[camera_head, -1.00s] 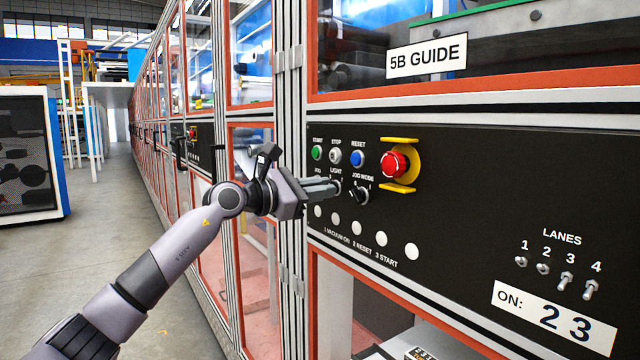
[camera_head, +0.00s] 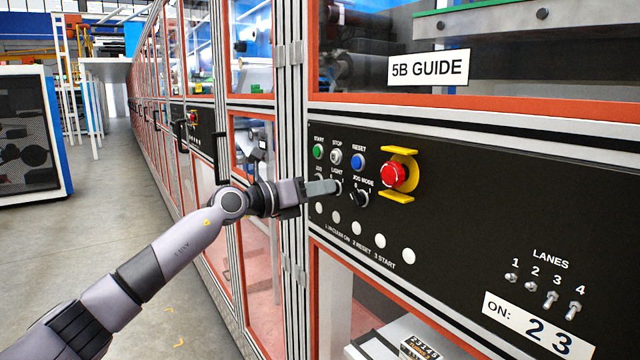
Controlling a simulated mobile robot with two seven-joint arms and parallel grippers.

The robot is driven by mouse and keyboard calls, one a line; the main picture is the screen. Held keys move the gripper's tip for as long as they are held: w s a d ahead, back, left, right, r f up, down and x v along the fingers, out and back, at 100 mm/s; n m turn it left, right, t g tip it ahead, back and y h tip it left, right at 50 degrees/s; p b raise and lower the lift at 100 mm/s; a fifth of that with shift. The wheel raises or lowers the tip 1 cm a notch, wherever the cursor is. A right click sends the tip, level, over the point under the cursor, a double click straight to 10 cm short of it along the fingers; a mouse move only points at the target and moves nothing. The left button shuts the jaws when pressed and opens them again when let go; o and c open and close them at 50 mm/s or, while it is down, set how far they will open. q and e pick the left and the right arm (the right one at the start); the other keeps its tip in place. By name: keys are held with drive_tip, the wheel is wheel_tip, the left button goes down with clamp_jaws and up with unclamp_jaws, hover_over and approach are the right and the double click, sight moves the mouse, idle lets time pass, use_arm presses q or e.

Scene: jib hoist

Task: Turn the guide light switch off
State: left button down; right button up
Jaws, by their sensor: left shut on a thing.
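The black control panel (camera_head: 460,240) under the "5B GUIDE" sign (camera_head: 428,68) carries the light switch (camera_head: 338,187), a small knob below the "LIGHT" label. My left gripper (camera_head: 328,187) reaches in from the left, with its fingertips at this knob. It is shut on the light switch, and the fingers hide most of the knob, so its pointing direction cannot be told. My right gripper is not in view.
The jog mode knob (camera_head: 359,198) sits close to the right of the fingers. Above are a green start button (camera_head: 318,151), a stop button (camera_head: 336,157) and a blue reset button (camera_head: 358,161). A red emergency stop (camera_head: 393,174) with yellow guard stands further right.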

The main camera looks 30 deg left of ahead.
use_arm(q)
drive_tip(key=shift+f+n, duration=0.1)
drive_tip(key=shift+n, duration=1.9)
drive_tip(key=c, duration=1.1)
unclamp_jaws()
drive_tip(key=shift+c, duration=0.2)
drive_tip(key=shift+a, duration=0.1)
drive_tip(key=b+v, duration=0.3)
drive_tip(key=v, duration=0.4)
